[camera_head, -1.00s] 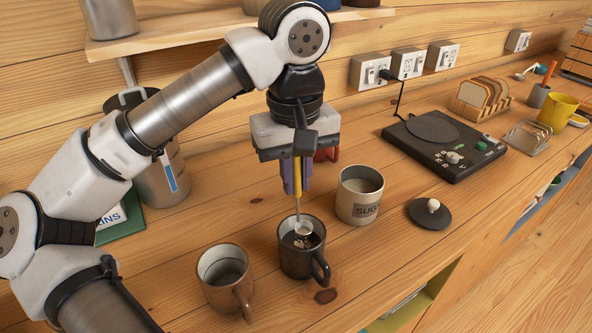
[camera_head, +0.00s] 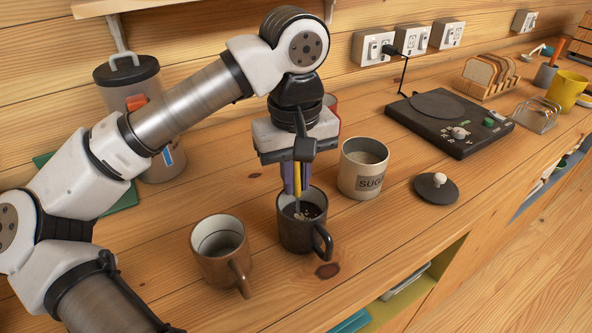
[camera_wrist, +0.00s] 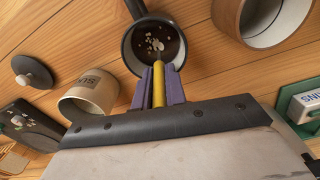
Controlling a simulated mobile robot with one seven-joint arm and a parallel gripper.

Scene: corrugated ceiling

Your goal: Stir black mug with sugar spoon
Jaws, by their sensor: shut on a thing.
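The black mug (camera_head: 301,236) stands upright on the wooden counter with dark liquid and pale grains inside. In the wrist view the black mug (camera_wrist: 134,62) shows light bits on the liquid. My gripper (camera_head: 297,186) is right above the mug and shut on the yellow handle of the sugar spoon (camera_head: 298,207). In the wrist view the spoon's yellow handle (camera_wrist: 159,85) sits between the purple fingers and points into the mug. The spoon's lower end is inside the mug and its bowl is hidden.
A brown mug (camera_head: 217,262) stands close on the left. The sugar canister (camera_head: 357,184) is open on the right, with its dark lid (camera_head: 436,189) lying beside it. A black hot plate (camera_head: 470,140) is farther right. A grey lidded canister (camera_head: 112,96) stands behind my arm.

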